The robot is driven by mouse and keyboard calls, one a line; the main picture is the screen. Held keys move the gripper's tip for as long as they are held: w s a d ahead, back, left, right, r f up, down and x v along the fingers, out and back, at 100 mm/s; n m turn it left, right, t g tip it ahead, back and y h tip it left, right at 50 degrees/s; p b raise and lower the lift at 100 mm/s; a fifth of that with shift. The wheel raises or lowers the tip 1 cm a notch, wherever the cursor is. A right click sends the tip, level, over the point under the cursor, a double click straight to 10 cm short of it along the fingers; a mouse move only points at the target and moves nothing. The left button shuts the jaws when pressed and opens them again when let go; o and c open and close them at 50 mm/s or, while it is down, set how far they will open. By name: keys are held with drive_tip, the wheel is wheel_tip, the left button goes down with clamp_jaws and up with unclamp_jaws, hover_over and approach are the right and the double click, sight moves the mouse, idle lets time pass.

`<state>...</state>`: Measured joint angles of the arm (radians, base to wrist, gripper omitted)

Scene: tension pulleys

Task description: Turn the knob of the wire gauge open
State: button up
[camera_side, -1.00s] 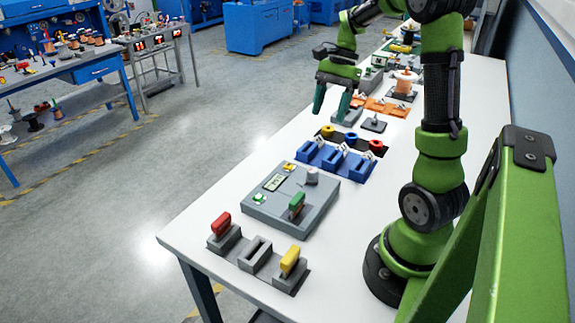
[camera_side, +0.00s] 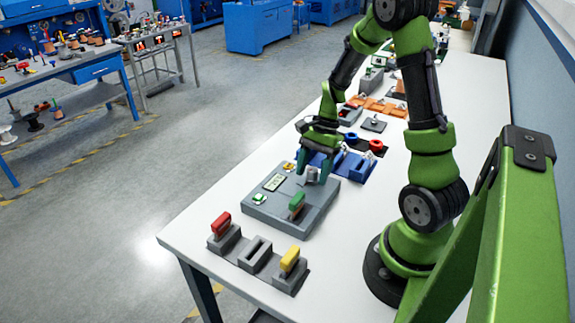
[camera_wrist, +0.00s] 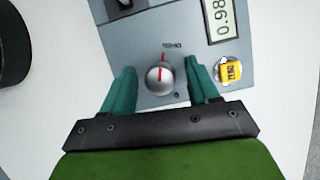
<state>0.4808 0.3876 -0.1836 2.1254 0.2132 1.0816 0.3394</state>
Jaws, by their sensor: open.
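The wire gauge (camera_side: 273,208) is a grey box on the white table. In the wrist view its grey panel (camera_wrist: 190,28) carries a round silver knob (camera_wrist: 160,78) with a red pointer line, "OPEN" lettering above it and a small mark at its lower right. The pointer is roughly upright, toward the lettering. My gripper (camera_side: 315,178) is low over the far end of the gauge. In the wrist view its green fingers (camera_wrist: 162,80) are open, one on each side of the knob, with visible gaps. The side view mostly hides the knob behind the fingers.
The gauge also has a display (camera_wrist: 220,20), a yellow ZERO button (camera_wrist: 231,72) and a green-handled key (camera_side: 297,203). Blue holders (camera_side: 356,167) stand just behind. Grey blocks with red (camera_side: 221,224) and yellow (camera_side: 290,259) handles stand in front.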

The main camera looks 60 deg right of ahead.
drive_tip(key=c, duration=1)
drive_tip(key=shift+n, duration=0.4)
drive_tip(key=shift+c, duration=0.2)
drive_tip(key=o, duration=1)
drive_tip(key=shift+o, duration=0.2)
drive_tip(key=v, duration=1.7)
drive_tip(key=shift+w, duration=0.2)
drive_tip(key=shift+a, duration=0.1)
